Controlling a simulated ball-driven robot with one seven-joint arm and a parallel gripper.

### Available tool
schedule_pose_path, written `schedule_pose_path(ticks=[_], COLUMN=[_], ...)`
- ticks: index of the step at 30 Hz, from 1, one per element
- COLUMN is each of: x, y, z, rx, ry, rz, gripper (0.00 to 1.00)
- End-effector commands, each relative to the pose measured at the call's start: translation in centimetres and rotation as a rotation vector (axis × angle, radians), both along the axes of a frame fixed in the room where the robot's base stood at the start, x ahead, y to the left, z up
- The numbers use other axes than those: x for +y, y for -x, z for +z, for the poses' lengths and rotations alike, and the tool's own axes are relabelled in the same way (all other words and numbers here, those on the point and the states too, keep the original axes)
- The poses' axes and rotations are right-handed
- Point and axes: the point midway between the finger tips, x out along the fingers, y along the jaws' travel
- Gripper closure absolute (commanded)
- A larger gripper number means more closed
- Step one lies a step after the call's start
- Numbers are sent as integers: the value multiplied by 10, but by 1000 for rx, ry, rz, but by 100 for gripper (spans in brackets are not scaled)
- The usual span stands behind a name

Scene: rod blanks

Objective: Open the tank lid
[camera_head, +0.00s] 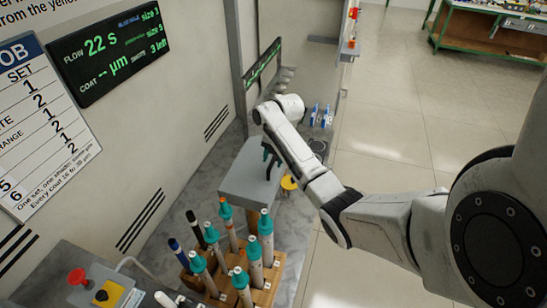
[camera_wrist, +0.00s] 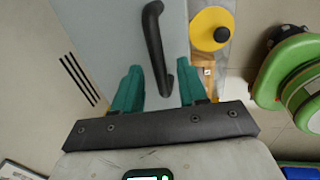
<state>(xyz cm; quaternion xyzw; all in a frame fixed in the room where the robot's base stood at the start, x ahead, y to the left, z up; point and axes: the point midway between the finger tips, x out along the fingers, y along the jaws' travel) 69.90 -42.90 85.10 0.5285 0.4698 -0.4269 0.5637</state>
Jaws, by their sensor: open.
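The tank lid (camera_head: 243,184) is a flat grey panel, lying closed on the tank beside the wall. It fills the upper middle of the wrist view (camera_wrist: 105,30). Its black bar handle (camera_wrist: 153,40) runs lengthwise in the wrist view. My gripper (camera_wrist: 160,82) is open, with a teal finger on each side of the handle's near end. No grip on the handle shows; the exact height of the fingers above the lid is hard to tell. In the head view my wrist partly hides the handle area.
A wooden rack (camera_head: 262,288) with several teal-capped rods stands in front of the tank. A box with a red button (camera_head: 77,276) is at lower left. Open floor lies right.

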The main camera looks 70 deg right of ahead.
Motion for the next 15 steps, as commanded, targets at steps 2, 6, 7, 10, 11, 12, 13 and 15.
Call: schedule_pose_path(ticks=[2,6,7,10,11,12,13,15], x=[0,0,0,0,0,0,0,0], y=[0,0,0,0,0,0,0,0], z=[0,0,0,0,0,0,0,0], rx=[0,0,0,0,0,0,0,0], ry=[0,0,0,0,0,0,0,0], rz=[0,0,0,0,0,0,0,0], gripper=[58,61,64,73,76,80,83,90])
